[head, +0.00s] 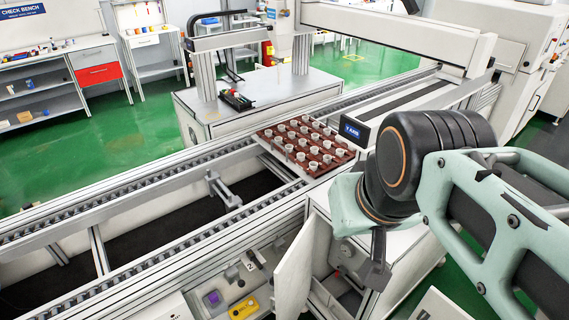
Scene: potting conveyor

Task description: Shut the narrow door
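The narrow door (299,275) is a pale grey panel in the lower middle of the head view.
A brown tray (262,134) of several white cups sits on the conveyor behind the door. Left of the door are a purple-buttoned box (213,299) and a yellow box (243,308) on the front panel. A blue display (354,131) stands beside the tray.

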